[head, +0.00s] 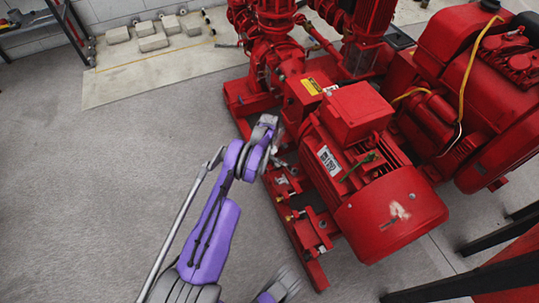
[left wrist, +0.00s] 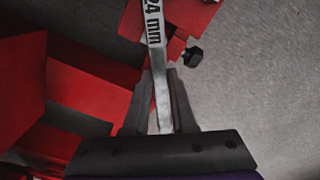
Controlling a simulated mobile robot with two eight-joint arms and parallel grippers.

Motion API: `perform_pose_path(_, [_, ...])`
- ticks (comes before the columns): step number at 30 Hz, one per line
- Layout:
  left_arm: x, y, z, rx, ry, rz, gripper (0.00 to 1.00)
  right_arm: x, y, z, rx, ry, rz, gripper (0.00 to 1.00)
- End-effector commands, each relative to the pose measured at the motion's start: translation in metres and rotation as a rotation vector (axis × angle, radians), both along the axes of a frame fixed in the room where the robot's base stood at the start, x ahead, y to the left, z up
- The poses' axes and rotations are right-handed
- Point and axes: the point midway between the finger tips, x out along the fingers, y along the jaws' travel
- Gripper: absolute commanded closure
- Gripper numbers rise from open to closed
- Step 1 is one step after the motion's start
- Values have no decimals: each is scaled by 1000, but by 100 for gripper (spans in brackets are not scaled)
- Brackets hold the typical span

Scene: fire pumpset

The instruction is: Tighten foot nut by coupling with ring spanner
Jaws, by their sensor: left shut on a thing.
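My left gripper (head: 275,148) is beside the coupling end of the red motor in the head view. In the left wrist view its two dark fingers (left wrist: 161,100) are shut on the shank of a silver ring spanner (left wrist: 156,55) marked "24 mm". The spanner runs up out of that view, so its far end is hidden there. A dark hex bolt head or nut (left wrist: 193,58) sits at the edge of a red bracket, to the right of the spanner and apart from it. The motor's foot hardware (head: 282,180) is small in the head view.
The red motor (head: 385,205) stands right of my left gripper on a red base frame (head: 305,255). Pumps (head: 275,40) stand behind, and a red engine (head: 485,90) at the right. Grey floor (head: 130,170) at the left is clear.

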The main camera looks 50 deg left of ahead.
Motion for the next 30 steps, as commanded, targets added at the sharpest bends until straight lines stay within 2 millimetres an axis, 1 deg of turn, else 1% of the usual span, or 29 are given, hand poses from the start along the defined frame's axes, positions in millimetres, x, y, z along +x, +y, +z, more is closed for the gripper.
perform_pose_path(27, [0,0,47,0,0,0,100,-3,0,13,0,1,0,31])
perform_pose_path(30, [0,0,49,0,0,0,100,-3,0,14,0,1,0,31])
